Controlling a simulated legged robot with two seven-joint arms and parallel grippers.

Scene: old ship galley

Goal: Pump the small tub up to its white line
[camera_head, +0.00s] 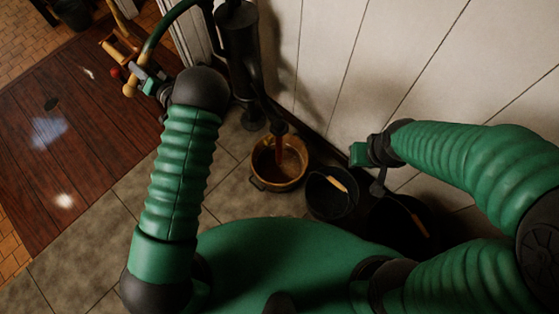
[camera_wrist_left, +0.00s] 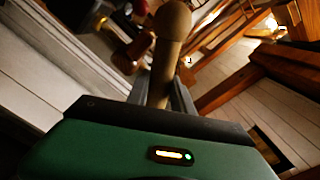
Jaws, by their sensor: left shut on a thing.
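The black pump (camera_head: 240,50) stands against the white plank wall, with a dark curved lever (camera_head: 160,28) running from its top to the left. My left gripper (camera_head: 146,82) is shut on the wooden pump handle (camera_head: 129,88), whose round-ended grip (camera_wrist_left: 170,45) rises between the fingers in the left wrist view. The small tub (camera_head: 259,183), brownish with a pale rim, stands on the floor under the spout (camera_head: 278,128). A reddish-brown streak hangs below the spout into the tub. I cannot make out a white line or the level. My right gripper (camera_head: 360,153) is near the wall; its fingers are unclear.
Two dark buckets (camera_head: 322,208) (camera_head: 385,222) with pale wooden grips stand right of the tub, below my right gripper. A wooden frame-like object (camera_head: 118,45) with a red ball lies beyond my left gripper. Tiled floor (camera_head: 70,270) at lower left is clear.

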